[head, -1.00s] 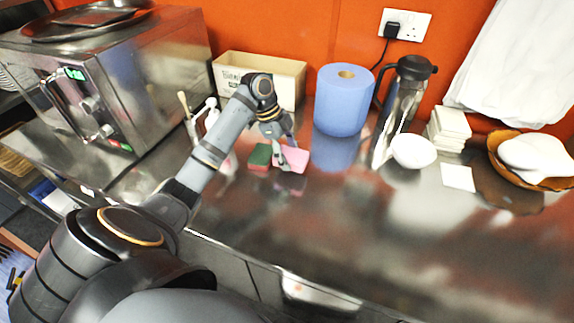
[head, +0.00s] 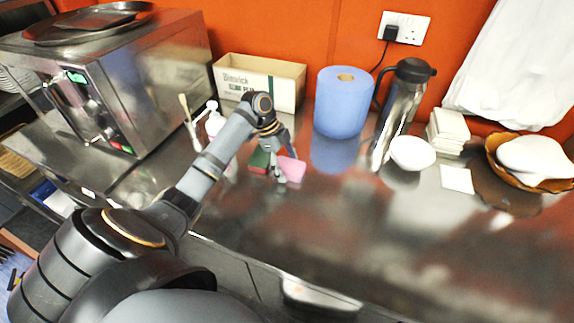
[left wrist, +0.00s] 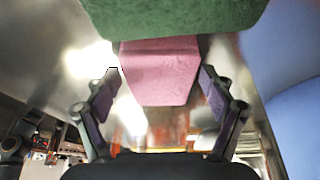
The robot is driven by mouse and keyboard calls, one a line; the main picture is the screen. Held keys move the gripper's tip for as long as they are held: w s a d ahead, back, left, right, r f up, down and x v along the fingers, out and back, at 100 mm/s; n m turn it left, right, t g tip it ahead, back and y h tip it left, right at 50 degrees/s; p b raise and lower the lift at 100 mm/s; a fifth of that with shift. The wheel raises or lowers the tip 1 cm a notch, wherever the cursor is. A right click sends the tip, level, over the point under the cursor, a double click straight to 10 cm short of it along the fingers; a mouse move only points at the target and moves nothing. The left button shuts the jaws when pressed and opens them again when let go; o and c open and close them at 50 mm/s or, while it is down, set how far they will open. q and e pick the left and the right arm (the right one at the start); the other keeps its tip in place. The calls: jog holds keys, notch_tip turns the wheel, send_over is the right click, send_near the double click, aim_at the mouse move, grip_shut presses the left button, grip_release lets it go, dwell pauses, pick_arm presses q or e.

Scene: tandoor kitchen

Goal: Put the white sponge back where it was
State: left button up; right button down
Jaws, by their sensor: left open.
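My left gripper (head: 284,170) is open above the steel counter, at a pink sponge (head: 294,169) and a green sponge (head: 260,160). In the left wrist view the pink sponge (left wrist: 160,72) shows between the two spread fingers (left wrist: 160,100), with gaps on both sides. The green sponge (left wrist: 175,18) crosses the top of that view. A finger partly hides the pink sponge in the head view, and it looks tilted. I cannot make out a white sponge. My right gripper does not show.
A blue paper roll (head: 342,103), a steel flask (head: 401,110) and a white bowl (head: 412,153) stand to the right. A cardboard box (head: 259,82) and a white bottle (head: 214,122) are behind and left. The counter's front right is clear.

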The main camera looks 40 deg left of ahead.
pick_arm(q)
jog(key=shift+r, duration=0.3)
jog(key=b+v, duration=0.1)
jog(key=v, duration=1)
jog(key=shift+a+r, duration=0.2)
jog(key=shift+r, duration=0.1)
